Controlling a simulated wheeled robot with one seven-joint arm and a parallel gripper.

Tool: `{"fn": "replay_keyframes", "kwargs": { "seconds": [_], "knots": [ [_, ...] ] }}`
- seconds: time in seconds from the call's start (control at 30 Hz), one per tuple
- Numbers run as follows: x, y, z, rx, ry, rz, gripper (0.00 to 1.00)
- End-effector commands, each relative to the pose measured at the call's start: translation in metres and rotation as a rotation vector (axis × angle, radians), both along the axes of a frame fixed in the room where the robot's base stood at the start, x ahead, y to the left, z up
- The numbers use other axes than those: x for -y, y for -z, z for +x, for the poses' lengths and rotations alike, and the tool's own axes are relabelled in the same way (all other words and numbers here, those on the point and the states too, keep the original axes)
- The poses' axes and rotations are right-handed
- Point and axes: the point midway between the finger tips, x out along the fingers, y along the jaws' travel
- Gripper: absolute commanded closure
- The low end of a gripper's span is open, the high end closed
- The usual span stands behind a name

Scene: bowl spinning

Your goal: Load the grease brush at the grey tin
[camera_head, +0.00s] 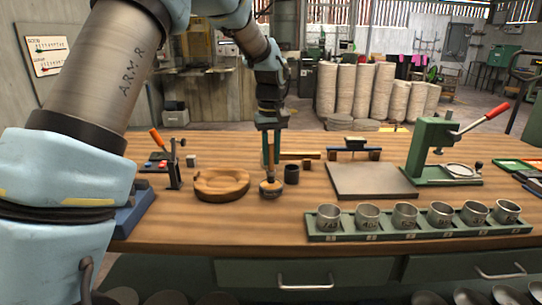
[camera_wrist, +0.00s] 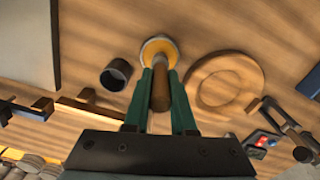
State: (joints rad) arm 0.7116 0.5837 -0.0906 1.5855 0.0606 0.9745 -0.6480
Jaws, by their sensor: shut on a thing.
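My gripper (camera_head: 270,166) points down over the left-middle of the bench. Its green fingers, also seen in the wrist view (camera_wrist: 160,78), are shut on the wooden handle (camera_wrist: 160,94) of the grease brush (camera_head: 270,177), which stands upright. At its lower end is a round tan and pale grey piece (camera_head: 270,190), also in the wrist view (camera_wrist: 158,48); I cannot tell whether it is the brush head or a small dish under it. A dark grey tin (camera_head: 291,173) stands just right of the brush, apart from it; in the wrist view the tin (camera_wrist: 117,74) is at the left.
A round wooden ring (camera_head: 221,185) lies left of the brush. A green rack (camera_head: 420,229) of several numbered metal cups is at the front right. A flat grey plate (camera_head: 371,182) and a green lever press (camera_head: 436,148) stand behind it. Bare wood lies in front of the brush.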

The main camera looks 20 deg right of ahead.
Motion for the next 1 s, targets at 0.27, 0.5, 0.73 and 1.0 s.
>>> {"fn": "replay_keyframes", "kwargs": {
  "seconds": [0.27,0.5,0.73,1.0],
  "knots": [
    [0.0,0.0037,-0.0001,0.0,0.0,0.0,1.0],
    [0.0,0.0066,-0.0001,0.0,0.0,0.0,1.0],
    [0.0,0.0092,-0.0002,-0.001,0.0,0.0,1.0],
    [0.0,0.0088,-0.0001,0.0,0.0,0.0,1.0]
  ]
}}
